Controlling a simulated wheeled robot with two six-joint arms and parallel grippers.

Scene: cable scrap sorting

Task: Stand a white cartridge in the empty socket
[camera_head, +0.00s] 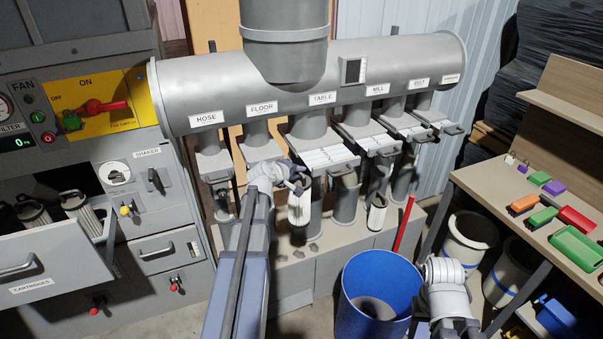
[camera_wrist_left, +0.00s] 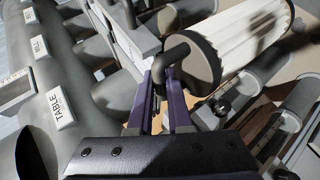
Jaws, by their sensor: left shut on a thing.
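My left gripper (camera_head: 294,178) is shut on the dark loop handle (camera_wrist_left: 167,56) of a white pleated cartridge (camera_head: 299,208). The cartridge hangs roughly upright in front of the pipes below the TABLE label; its dark end cap and white pleats (camera_wrist_left: 246,33) fill the upper right of the left wrist view. A second white cartridge (camera_head: 377,214) is upright farther right, below the MILL branch. More cartridges (camera_head: 80,207) stand in the open CARTRIDGES drawer (camera_head: 45,250) at left. I cannot pick out the empty socket for certain. My right arm shows at lower right, but its fingers do not.
A grey duct (camera_head: 400,68) with labelled branches runs across the back. Open trays with white slats (camera_head: 325,157) jut out below it. A blue bin (camera_head: 379,295) stands on the floor; a red bar (camera_head: 404,223) leans behind it. A bench (camera_head: 490,190) with coloured trays is at right.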

